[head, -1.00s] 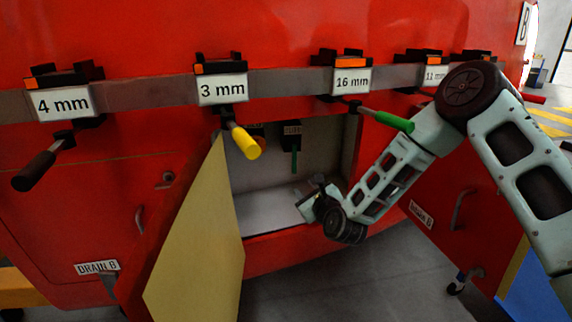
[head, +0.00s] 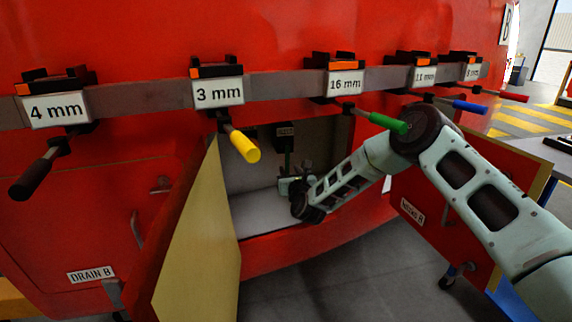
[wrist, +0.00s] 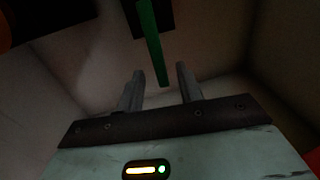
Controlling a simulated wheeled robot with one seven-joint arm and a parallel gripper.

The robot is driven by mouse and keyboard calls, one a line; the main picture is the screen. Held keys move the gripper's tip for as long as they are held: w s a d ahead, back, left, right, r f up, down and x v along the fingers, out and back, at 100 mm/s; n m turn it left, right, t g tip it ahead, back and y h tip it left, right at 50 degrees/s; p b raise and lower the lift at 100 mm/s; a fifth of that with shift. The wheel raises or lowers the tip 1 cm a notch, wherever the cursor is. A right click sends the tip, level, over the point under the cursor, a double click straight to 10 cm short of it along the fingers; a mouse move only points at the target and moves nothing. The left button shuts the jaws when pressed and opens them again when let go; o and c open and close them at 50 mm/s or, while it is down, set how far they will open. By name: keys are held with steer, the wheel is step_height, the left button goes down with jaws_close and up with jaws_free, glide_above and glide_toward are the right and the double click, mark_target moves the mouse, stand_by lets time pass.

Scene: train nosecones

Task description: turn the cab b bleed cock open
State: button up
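The bleed cock's green handle (wrist: 151,38) hangs straight down from a dark mount inside the open recess. In the head view the handle (head: 288,160) shows below a small dark label plate, whose lettering is too small to read. My gripper (head: 293,180) is inside the recess at the handle's lower end. In the wrist view my gripper (wrist: 158,75) is open, and the handle's lower tip appears in the gap between the two fingers. I cannot tell whether either finger touches it.
The recess has a pale floor (head: 262,212) and an opened yellow-faced door (head: 190,235) at left. A right door (head: 455,205) carries a label. Above, a rail (head: 280,85) holds size-marked brackets with coloured handles, including yellow (head: 243,145) and green (head: 388,122), the latter close to my arm.

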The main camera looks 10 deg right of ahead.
mark_target(288, 167)
steer(key=shift+w, duration=2.95)
jaws_close()
